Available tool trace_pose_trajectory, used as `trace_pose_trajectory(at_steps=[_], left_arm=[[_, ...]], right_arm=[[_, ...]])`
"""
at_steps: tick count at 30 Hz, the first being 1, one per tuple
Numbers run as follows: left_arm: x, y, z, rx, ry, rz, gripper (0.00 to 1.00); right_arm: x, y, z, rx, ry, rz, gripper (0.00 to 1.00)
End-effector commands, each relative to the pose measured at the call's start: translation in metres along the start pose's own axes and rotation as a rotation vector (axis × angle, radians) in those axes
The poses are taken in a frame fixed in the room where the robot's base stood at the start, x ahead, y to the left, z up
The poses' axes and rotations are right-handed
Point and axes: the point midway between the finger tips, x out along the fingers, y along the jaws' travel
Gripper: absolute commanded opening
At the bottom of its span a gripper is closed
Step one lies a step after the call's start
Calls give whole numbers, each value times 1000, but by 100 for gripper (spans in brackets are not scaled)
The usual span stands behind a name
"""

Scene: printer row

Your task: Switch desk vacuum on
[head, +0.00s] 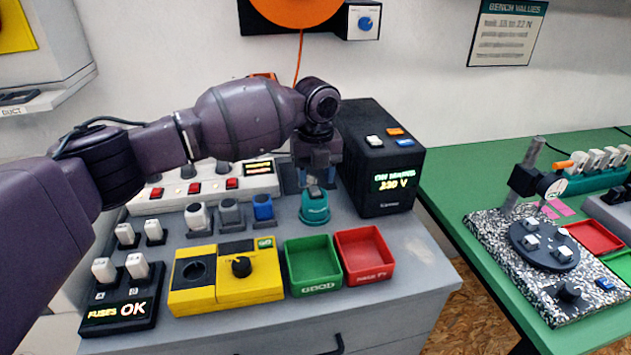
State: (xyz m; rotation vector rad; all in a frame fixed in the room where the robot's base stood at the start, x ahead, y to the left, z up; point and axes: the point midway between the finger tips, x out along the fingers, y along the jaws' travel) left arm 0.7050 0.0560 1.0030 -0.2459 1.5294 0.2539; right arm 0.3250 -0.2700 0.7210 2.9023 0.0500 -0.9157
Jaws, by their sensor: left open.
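A small round teal device (315,211) with a dark band stands on the grey cabinet top, behind the green tray; it looks like the desk vacuum. A lighter knob or button shows on its top. My left arm comes in from the left, and my left gripper (317,184) points down right above the teal device. The gripper is open, with its fingers close around or just over the top of the device; whether they touch it I cannot tell. Part of the device's top is hidden by the fingers. My right gripper is not in view.
A black box (385,165) reading 230 V stands close right of the gripper. Green (313,265) and red (364,255) trays and a yellow box (228,277) are in front. Coloured plugs (230,213) stand left. A green table (470,180) is further right.

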Motion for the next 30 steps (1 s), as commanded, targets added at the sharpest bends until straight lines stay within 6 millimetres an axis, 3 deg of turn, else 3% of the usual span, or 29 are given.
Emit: trace_pose_trajectory(at_steps=[6,12,23,30], left_arm=[[-45,0,0,0,-5,-3,48],[-72,0,0,0,-2,-3,48],[-85,0,0,0,0,-1,48],[-93,0,-1,0,-7,-3,48]], right_arm=[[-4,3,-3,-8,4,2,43],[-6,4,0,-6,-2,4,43],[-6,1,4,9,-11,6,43],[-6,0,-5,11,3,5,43]])
